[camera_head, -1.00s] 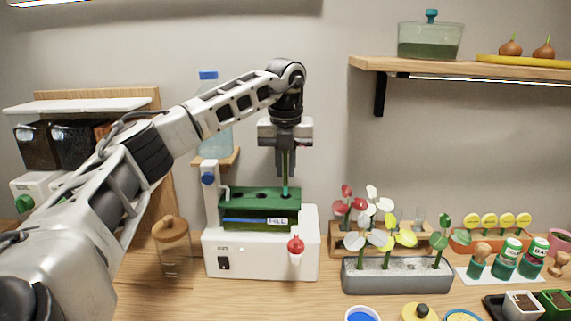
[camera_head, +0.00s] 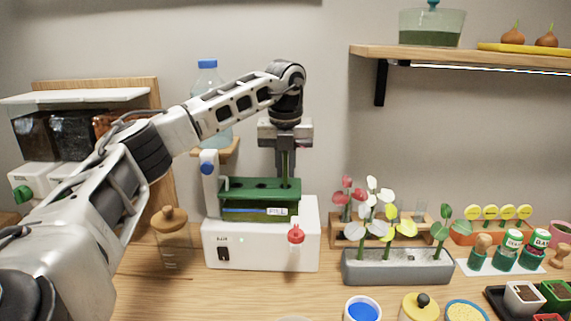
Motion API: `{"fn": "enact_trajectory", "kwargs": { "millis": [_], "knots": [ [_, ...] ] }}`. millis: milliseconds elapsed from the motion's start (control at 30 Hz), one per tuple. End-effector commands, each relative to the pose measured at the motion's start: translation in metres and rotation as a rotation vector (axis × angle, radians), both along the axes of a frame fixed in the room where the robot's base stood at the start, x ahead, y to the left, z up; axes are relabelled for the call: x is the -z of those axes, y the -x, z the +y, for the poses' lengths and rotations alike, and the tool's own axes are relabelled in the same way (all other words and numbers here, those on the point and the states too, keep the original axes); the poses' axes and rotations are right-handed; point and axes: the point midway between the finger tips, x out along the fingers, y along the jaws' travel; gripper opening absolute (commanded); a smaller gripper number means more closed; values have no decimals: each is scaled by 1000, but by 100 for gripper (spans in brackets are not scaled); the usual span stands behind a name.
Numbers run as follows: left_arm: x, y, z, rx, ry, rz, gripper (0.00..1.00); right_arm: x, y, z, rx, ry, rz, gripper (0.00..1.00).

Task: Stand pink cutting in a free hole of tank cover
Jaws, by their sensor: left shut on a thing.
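My left gripper (camera_head: 285,160) points straight down above the tank cover, shut on a thin green stem (camera_head: 285,166). No pink shows on this cutting; its upper part is hidden by the gripper. The stem is upright and its lower end meets the green tank cover (camera_head: 232,185) at its right end. I cannot tell how deep it sits in a hole there. Dark free holes show in the cover left of the stem. The tank, with a "FILL" label, stands on a white base unit (camera_head: 262,250). My right gripper is not in view.
A grey trough (camera_head: 397,268) with several white, yellow and green cuttings stands to the right. Behind it is a wooden rack (camera_head: 350,236) with red-pink cuttings. A lidded jar (camera_head: 172,240) stands left of the base. A blue-capped bottle (camera_head: 207,78) is behind my arm.

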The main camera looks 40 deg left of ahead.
Motion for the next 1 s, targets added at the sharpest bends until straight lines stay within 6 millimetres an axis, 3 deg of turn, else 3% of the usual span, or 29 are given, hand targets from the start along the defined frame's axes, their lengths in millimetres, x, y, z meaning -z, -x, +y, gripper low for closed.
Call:
{"fn": "enact_trajectory", "kwargs": {
  "millis": [500, 933, 1000],
  "knots": [
    [13, 0, 0, -1, -1, 1, 0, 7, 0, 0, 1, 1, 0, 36],
    [14, 0, 0, 0, 0, 0, 0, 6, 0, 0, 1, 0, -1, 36],
    [14, 0, 0, 0, 0, 0, 27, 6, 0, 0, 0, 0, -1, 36]
  ]
}}
